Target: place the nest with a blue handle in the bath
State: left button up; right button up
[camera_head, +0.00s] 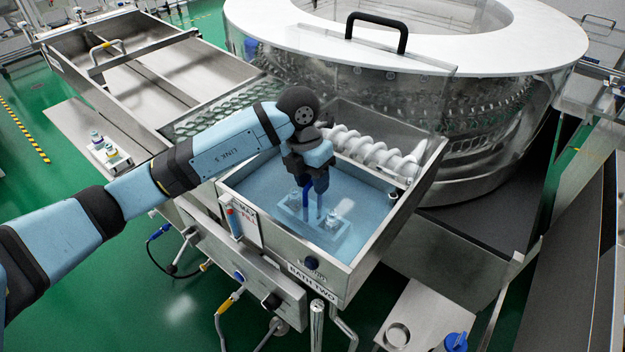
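The nest (338,240) is a pale, see-through frame with small glassy items in it. It sits low in the blue liquid of the bath (262,187), a steel tank labelled "BATH TWO", near its front corner. Its blue handle (307,197) stands up out of the liquid. My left gripper (312,176) points down over the bath at the top of this handle. The fingers are dark and overlap the handle, so their grip is unclear. Whether the nest touches the bath floor cannot be told. My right gripper is not in view.
A white spiral screw (370,152) lies along the back of the bath. A large round washer (480,75) with a clear cover and black handle stands behind. An empty steel tank (150,75) is at the upper left. A small tray with vials (106,152) sits left.

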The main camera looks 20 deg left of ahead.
pick_arm(q)
notch_tip(320, 180, up, 12)
jog(key=a+b, duration=0.1)
jog(key=a, duration=0.1)
jog(key=shift+w+f+b, duration=0.25)
jog(key=shift+w+b, duration=0.1)
jog(key=shift+w, duration=0.05)
